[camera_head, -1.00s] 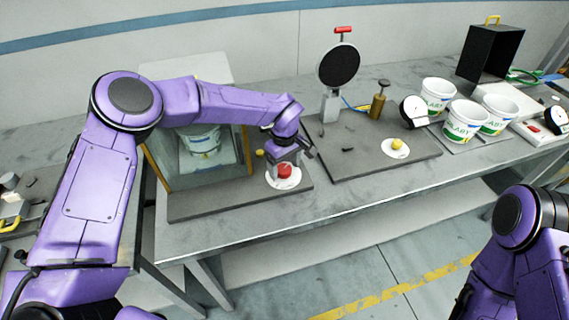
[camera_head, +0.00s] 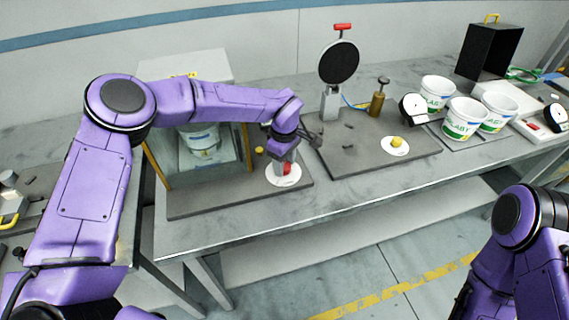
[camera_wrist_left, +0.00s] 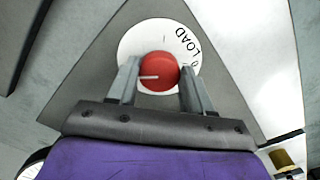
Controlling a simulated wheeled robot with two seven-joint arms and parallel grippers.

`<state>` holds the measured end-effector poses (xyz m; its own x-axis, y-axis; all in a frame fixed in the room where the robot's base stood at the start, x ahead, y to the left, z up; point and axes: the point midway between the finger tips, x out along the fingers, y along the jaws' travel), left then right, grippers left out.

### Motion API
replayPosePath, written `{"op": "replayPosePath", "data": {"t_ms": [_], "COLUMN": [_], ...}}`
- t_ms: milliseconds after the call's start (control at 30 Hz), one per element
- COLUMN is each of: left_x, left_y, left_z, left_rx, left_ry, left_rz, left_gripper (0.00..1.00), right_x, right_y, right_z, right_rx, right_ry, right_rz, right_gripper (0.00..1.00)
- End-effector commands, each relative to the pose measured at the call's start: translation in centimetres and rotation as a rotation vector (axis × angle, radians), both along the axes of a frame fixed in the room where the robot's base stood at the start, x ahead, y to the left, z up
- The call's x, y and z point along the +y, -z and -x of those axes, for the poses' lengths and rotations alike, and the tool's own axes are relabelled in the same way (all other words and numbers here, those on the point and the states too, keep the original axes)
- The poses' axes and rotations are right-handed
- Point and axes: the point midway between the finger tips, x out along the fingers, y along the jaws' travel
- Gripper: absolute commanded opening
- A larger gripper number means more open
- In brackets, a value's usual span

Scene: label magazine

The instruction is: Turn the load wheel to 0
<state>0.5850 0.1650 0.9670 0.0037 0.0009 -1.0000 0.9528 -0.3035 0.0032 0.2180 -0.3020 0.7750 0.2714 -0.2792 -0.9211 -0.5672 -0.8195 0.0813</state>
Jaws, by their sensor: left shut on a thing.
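The load wheel is a red round knob (camera_wrist_left: 158,72) with a white pointer line, on a white dial disc (camera_wrist_left: 133,44). In the left wrist view the pointer line runs to the left. The disc bears the word LOAD to the upper right, with a partly hidden mark near it. My left gripper (camera_wrist_left: 160,76) is shut on the knob, one finger on each side. In the head view my left gripper (camera_head: 284,163) hides much of the knob (camera_head: 287,169), and the disc (camera_head: 280,182) shows around it. My right gripper is out of view.
A glass-fronted box (camera_head: 232,150) with a white tub inside stands left of the dial. To the right, a second board (camera_head: 355,165) carries a yellow knob (camera_head: 397,142), a round black plate (camera_head: 339,63) and a brass-coloured stamp (camera_head: 377,104). White tubs (camera_head: 461,122) stand beyond.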

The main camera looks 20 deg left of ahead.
Motion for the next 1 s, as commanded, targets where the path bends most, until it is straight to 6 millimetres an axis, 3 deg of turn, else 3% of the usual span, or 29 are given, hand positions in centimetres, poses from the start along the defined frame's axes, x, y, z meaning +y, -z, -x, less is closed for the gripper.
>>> {"op": "replayPosePath", "data": {"t_ms": [1000], "left_x": [0.2], "left_y": [0.8], "left_z": [0.1], "left_rx": [0.008], "left_ry": [-0.965], "left_rz": [-0.005], "left_gripper": [0.2], "right_x": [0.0], "right_y": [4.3], "right_z": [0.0], "right_rx": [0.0], "right_ry": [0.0], "right_rz": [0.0], "right_gripper": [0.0]}}
